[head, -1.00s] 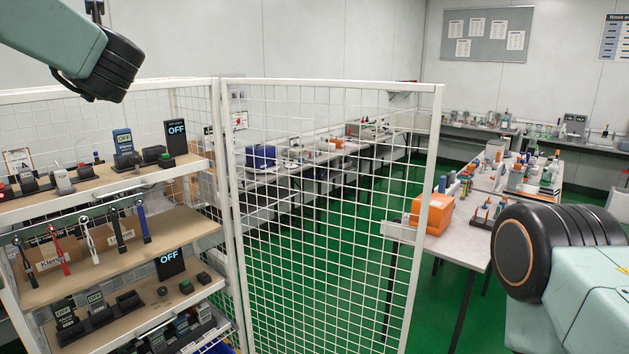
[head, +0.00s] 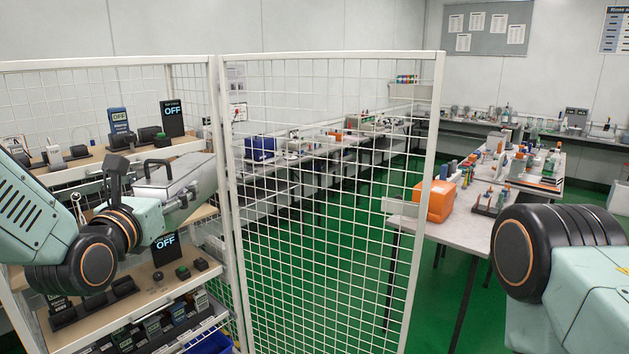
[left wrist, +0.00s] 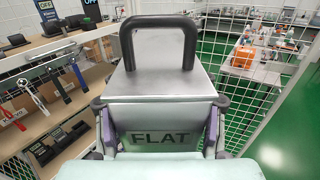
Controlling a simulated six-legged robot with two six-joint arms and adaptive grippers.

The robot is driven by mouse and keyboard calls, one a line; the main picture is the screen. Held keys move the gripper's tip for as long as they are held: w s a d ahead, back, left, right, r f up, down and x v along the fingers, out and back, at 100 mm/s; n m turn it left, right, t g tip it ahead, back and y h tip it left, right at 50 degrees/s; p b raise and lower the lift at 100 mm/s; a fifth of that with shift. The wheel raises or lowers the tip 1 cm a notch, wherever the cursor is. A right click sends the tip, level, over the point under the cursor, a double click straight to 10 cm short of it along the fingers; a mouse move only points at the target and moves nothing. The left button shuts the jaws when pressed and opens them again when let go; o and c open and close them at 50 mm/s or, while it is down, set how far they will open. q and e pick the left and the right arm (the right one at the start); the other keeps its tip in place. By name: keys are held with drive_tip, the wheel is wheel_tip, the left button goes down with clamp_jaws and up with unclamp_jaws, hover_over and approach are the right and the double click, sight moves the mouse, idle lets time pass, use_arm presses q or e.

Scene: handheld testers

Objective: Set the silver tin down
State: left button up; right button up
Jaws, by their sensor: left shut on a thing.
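The silver tin (head: 178,184) is a box of brushed metal with a dark handle on top. My left gripper (head: 165,205) is shut on it and holds it in front of the shelf rack at the left of the head view. In the left wrist view the tin (left wrist: 160,85) fills the middle, its handle standing up and the word FLAT on its near face. The gripper's fingers (left wrist: 160,130) press on both sides of that face. My right arm shows at the right edge of the head view, but its gripper is out of view.
The shelf rack (head: 140,262) holds several testers with OFF screens. A white wire mesh panel (head: 320,190) stands right beside it. An orange box (head: 434,201) sits on a bench (head: 460,225) beyond the mesh. Green floor lies clear between the benches.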

use_arm(q)
drive_tip(key=s+d+f+m+h+b, duration=0.1)
drive_tip(key=s+f+b, duration=0.3)
drive_tip(key=f, duration=0.7)
drive_tip(key=s+d+f+m+g+h+b, duration=0.1)
drive_tip(key=s+d+f+m+h+b, duration=0.1)
drive_tip(key=s+f, duration=0.6)
drive_tip(key=s+d+f+m+g+h+b, duration=0.1)
drive_tip(key=s+d+f+h+b, duration=0.3)
drive_tip(key=f, duration=1.1)
drive_tip(key=s+b, duration=0.2)
drive_tip(key=shift+s+m, duration=0.3)
drive_tip(key=shift+s, duration=0.05)
use_arm(e)
wheel_tip(320, 180, down, 13)
drive_tip(key=shift+r, duration=0.15)
drive_tip(key=shift+a, duration=0.1)
drive_tip(key=shift+c, duration=1.1)
use_arm(q)
drive_tip(key=shift+a, duration=0.1)
drive_tip(key=shift+w+a, duration=0.1)
use_arm(e)
drive_tip(key=shift+a, duration=0.1)
